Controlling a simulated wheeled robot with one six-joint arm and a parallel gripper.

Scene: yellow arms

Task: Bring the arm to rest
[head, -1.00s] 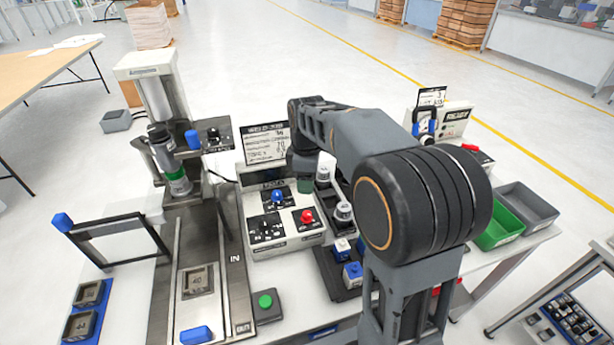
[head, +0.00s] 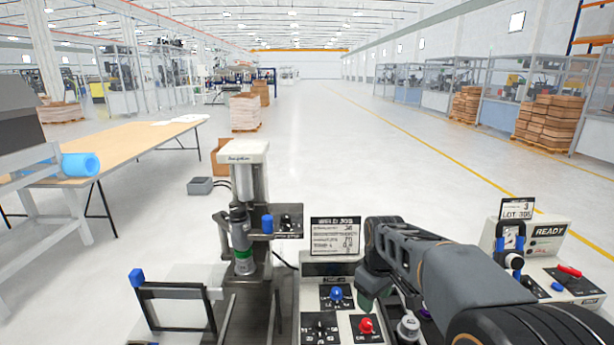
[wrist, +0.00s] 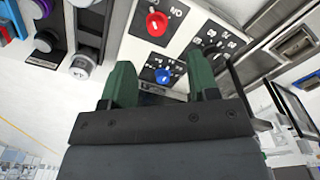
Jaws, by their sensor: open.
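My gripper shows in the wrist view (wrist: 163,88) with two green fingers spread apart and nothing between them. Beyond the fingers is the control box (wrist: 185,30) with a red knob (wrist: 157,22) and a blue knob (wrist: 163,75). In the head view my dark grey arm reaches from the lower right toward the control box (head: 337,272). My gripper (head: 366,300) hangs beside the right side of that box, partly hidden by the arm.
A welding press (head: 243,200) stands left of the control box. A card (head: 335,236) stands behind the box. A READY unit (head: 545,235) is at the right. A black frame with a blue knob (head: 175,290) is at the left.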

